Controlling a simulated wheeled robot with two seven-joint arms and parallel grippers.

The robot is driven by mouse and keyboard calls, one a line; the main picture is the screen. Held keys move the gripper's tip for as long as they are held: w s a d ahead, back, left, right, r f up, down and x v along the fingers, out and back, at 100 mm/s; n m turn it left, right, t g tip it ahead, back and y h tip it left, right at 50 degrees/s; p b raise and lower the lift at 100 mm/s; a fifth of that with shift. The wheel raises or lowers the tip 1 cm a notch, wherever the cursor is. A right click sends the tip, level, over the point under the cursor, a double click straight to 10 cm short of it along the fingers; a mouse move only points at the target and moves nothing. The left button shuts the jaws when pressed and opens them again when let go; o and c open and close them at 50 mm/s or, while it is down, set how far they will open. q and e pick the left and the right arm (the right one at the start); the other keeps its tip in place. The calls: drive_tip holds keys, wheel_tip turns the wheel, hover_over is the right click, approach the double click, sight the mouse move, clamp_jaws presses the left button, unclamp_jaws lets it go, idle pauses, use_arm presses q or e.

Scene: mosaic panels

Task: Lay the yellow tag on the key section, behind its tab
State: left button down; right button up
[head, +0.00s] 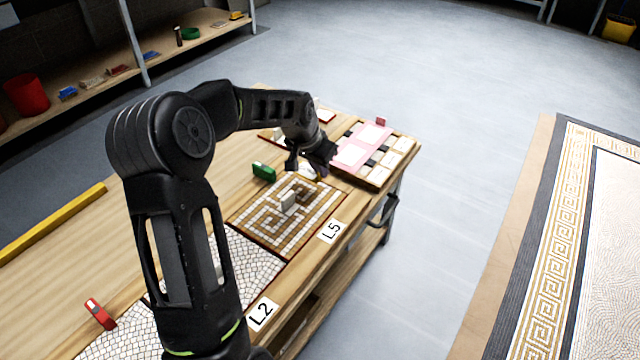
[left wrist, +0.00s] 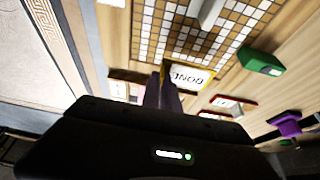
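The key section (head: 255,233) is a mosaic panel with a gold-and-white key pattern on the bench, by the label L5; it also shows in the left wrist view (left wrist: 177,32). Its pale tab (head: 288,202) stands near the panel's middle and shows in the wrist view (left wrist: 209,12). My left gripper (head: 315,168) is beyond the panel's far edge, fingers close together (left wrist: 163,80). The yellow tag (left wrist: 188,76), white with a yellow border and dark lettering, is at its fingertips and seems pinched there. My right gripper is in neither view.
A green block (head: 263,171) lies beside the panel's far left corner. A pink-and-white tray (head: 350,153) stands at the bench's far end. A red-edged card (left wrist: 232,103) and a purple piece (left wrist: 286,124) lie nearby. A red block (head: 100,313) is at the near left.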

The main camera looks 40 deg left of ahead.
sight(318, 177)
use_arm(q)
drive_tip(key=shift+f+b, duration=0.6)
drive_tip(key=shift+f, duration=1.9)
drive_tip(key=shift+f, duration=0.15)
drive_tip(key=c, duration=1.6)
unclamp_jaws()
drive_tip(key=shift+s+r, duration=0.15)
drive_tip(key=shift+r, duration=0.5)
drive_tip(key=p+v, duration=0.2)
drive_tip(key=v, duration=0.9)
